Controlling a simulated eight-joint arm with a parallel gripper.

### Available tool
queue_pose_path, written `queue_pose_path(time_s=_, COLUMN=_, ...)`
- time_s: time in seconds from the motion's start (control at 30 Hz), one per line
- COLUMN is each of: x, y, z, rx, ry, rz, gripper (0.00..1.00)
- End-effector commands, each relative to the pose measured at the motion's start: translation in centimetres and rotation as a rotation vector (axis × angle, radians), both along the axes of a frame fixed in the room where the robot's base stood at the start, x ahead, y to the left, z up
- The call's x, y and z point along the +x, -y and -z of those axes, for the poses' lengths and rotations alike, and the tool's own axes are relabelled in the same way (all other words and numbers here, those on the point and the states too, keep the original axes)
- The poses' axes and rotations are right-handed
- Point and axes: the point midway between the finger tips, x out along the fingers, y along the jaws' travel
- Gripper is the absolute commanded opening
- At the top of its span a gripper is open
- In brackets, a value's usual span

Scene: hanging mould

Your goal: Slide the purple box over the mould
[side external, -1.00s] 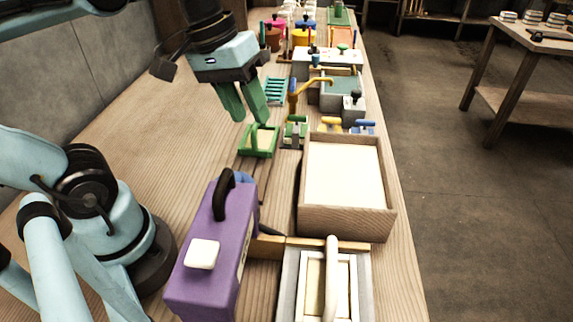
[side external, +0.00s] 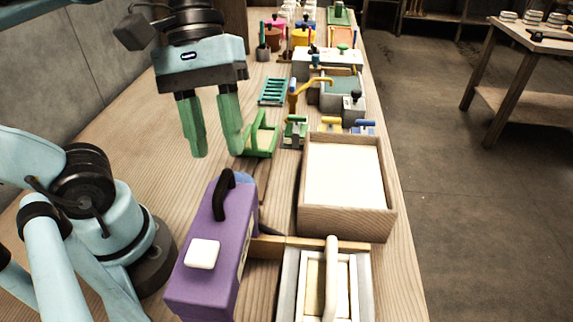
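The purple box (side external: 212,262) stands upright on the bench at the front, with a black arched handle (side external: 222,196) on top and a white square block (side external: 202,254) on its near upper part. My gripper (side external: 217,153) is open and empty, its two green fingers pointing down above and behind the black handle, apart from it. A framed piece with a pale bar handle (side external: 331,280) lies to the right of the box, cut off by the lower edge. I cannot tell whether it is the mould.
A wooden tray with a pale filling (side external: 346,228) stands right of the box. A green frame (side external: 262,140) lies close behind the right finger. Small tools and coloured pots crowd the far bench. The bench left of the gripper is clear.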

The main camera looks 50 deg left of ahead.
Motion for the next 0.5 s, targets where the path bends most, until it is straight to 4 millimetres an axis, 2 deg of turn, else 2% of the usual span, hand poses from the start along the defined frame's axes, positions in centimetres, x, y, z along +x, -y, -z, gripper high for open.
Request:
queue_pose_path(time_s=0.2, x=-0.4, y=1.0, z=2.3, rx=0.000, ry=0.001, rz=0.002, gripper=0.39)
queue_pose_path(time_s=0.5, x=-0.5, y=1.3, z=3.0, rx=-0.001, ry=0.001, rz=0.000, gripper=0.39)
